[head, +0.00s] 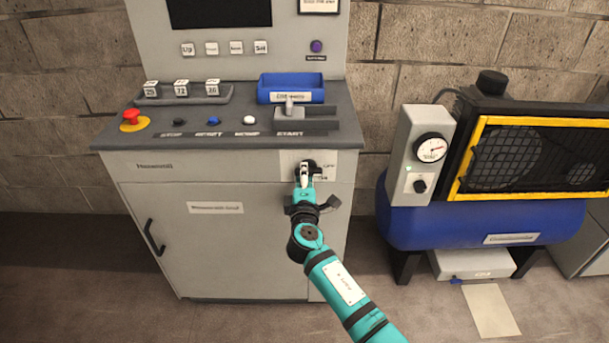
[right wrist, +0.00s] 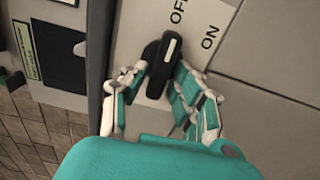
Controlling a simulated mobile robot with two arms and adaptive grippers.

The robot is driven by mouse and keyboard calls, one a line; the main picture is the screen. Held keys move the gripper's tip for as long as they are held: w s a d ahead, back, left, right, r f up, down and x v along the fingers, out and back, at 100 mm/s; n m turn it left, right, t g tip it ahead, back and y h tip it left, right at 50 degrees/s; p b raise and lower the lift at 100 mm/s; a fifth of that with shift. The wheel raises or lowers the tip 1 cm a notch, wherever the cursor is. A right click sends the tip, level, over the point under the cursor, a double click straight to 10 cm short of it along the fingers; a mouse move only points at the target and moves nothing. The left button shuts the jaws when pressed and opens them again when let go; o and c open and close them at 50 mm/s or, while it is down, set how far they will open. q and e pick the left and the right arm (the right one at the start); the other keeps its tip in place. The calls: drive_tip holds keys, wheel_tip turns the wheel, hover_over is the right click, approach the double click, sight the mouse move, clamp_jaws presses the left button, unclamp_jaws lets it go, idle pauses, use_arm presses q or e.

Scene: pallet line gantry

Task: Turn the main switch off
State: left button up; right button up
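The main switch (head: 309,165) is a black rotary handle with a white stripe, on a white plate on the right of the grey cabinet's front. In the right wrist view its handle (right wrist: 164,66) points up the picture, toward the OFF label (right wrist: 178,10); the ON label (right wrist: 210,38) is to its right. My right gripper (head: 304,180) is at the switch, its teal and white fingers converging on both sides of the handle. In the right wrist view the gripper (right wrist: 161,78) appears shut on it. Finger contact is partly hidden. My left gripper is out of view.
The grey console (head: 230,121) above carries a red emergency button (head: 131,116), small buttons and a blue tray (head: 291,82). A cabinet door handle (head: 153,237) sticks out at left. A blue compressor (head: 480,216) stands to the right, with a floor gap between.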

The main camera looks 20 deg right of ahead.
drive_tip(key=shift+o, duration=0.9)
drive_tip(key=v, duration=1.2)
